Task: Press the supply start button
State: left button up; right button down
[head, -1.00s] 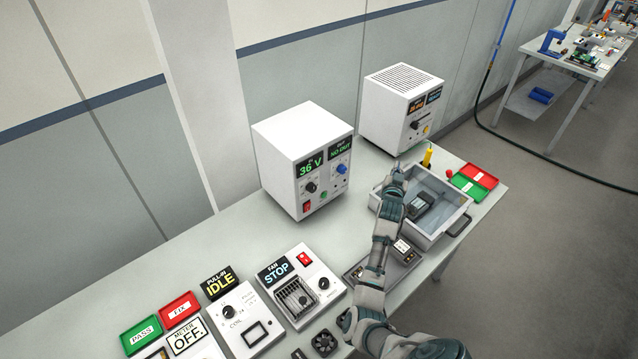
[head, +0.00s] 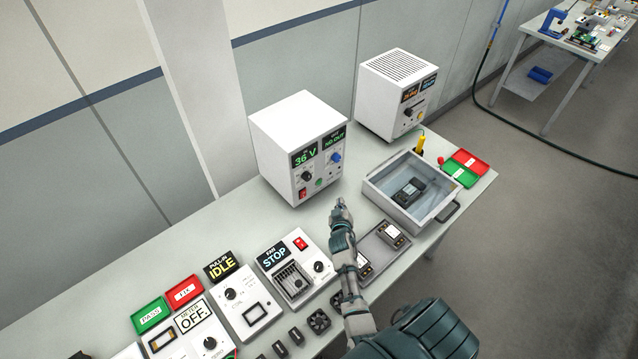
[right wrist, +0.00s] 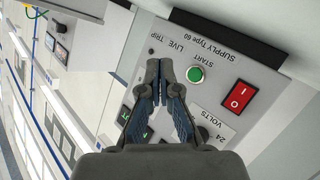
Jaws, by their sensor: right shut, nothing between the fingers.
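The white power supply (head: 296,150) stands at the back of the bench, its display showing 36 V and NO OUT. Its green start button (head: 319,182) is low on the front panel. In the right wrist view the panel appears upside down, with the green button (right wrist: 195,74) labelled START and a red rocker switch (right wrist: 237,97). My right gripper (head: 340,203) is shut and empty, in front of the panel's lower right. In the right wrist view its fingertips (right wrist: 160,65) are beside the button, to its left, apart from it. My left gripper is not in view.
A second white unit (head: 397,95) stands farther back. A grey bin (head: 440,208) holding a dark device is right of my right arm. The fan box (head: 292,265), pull-in box (head: 247,305) and meter stand left of the arm. Bare bench lies before the supply.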

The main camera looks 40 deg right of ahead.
aim_at(319, 182)
jog(key=w+b, duration=0.1)
jog(key=w, duration=0.1)
jog(key=w+b, duration=0.2)
jog(key=w, duration=0.1)
jog(key=w+b, duration=0.1)
jog(key=w, duration=0.1)
jog(key=shift+w+a+f+b, duration=0.1)
jog(key=shift+w+f+b, duration=0.05)
jog(key=shift+f+b, duration=0.15)
jog(key=shift+w+a+r+b, duration=0.15)
jog(key=shift+w+r+b, duration=0.15)
jog(key=shift+w, duration=0.35)
jog(key=shift+w, duration=0.1)
dwell(0.6)
jog(key=shift+w, duration=0.25)
jog(key=shift+w+b, duration=0.35)
jog(key=shift+b, duration=0.15)
dwell(0.4)
jog(key=shift+s+r, duration=0.1)
jog(key=shift+s, duration=0.05)
jog(key=shift+s+p, duration=0.65)
